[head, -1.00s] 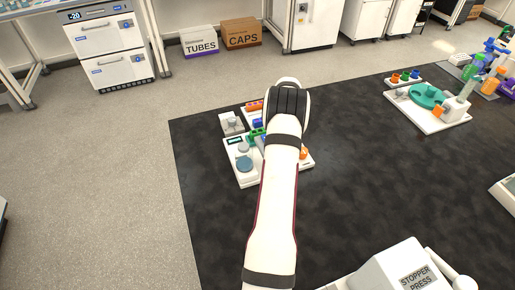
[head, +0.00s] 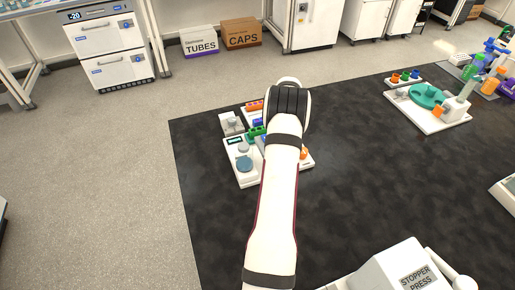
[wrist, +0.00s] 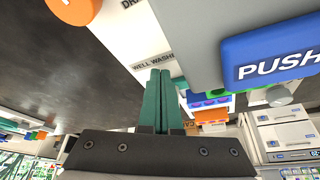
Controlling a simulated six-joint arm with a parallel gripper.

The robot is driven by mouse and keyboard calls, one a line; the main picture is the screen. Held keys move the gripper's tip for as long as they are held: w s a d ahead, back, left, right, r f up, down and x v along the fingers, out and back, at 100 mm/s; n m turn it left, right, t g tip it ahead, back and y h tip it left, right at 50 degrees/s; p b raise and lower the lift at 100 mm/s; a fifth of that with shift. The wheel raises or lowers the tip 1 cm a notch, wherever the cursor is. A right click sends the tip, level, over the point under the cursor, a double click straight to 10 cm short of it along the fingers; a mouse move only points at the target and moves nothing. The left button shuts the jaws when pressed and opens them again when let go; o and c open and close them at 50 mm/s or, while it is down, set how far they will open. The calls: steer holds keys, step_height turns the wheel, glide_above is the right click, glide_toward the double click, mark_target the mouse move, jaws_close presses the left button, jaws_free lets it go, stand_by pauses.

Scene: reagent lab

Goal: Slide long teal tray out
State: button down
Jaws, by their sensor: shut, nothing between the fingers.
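My gripper (wrist: 160,78) shows in the wrist view with its two dark green fingers together and nothing between them. The fingertips are close to a white panel (wrist: 135,35) marked "WELL WASHE…". A blue block (wrist: 270,50) marked "PUSH" is to their right. In the head view my arm covers much of the white well washer station (head: 240,178), and the fingers are hidden there. A green piece (head: 257,132) shows on the station just left of my arm. I cannot make out a long teal tray for sure in either view.

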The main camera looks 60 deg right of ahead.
step_height(320, 180, up, 7)
stand_by(0.6)
steer(key=w+a+r+n+y, duration=0.1)
steer(key=w+a+r, duration=0.3)
steer(key=w+a, duration=0.3)
steer(key=w+a+r+n+y, duration=0.1)
steer(key=w+a+r, duration=0.35)
steer(key=a, duration=0.45)
steer(key=w+a+r+n+t+y, duration=0.1)
steer(key=w+a+r, duration=0.1)
steer(key=a, duration=0.6)
steer(key=w+a+r+n, duration=0.1)
steer(key=a+r, duration=0.1)
steer(key=a, duration=0.7)
steer(key=s+a+r+n+y, duration=0.1)
steer(key=s+a, duration=0.2)
steer(key=a, duration=0.5)
steer(key=s+a+r+n+y, duration=0.1)
steer(key=s+a+n, duration=0.1)
steer(key=a, duration=0.7)
steer(key=s+a+f+n+g+y, duration=0.1)
steer(key=s+a+f+n+g, duration=0.1)
steer(key=s+a, duration=0.8)
steer(key=s, duration=0.3)
steer(key=shift+s+a+f, duration=0.15)
steer(key=shift+s+a, duration=0.2)
steer(key=shift+a, duration=0.05)
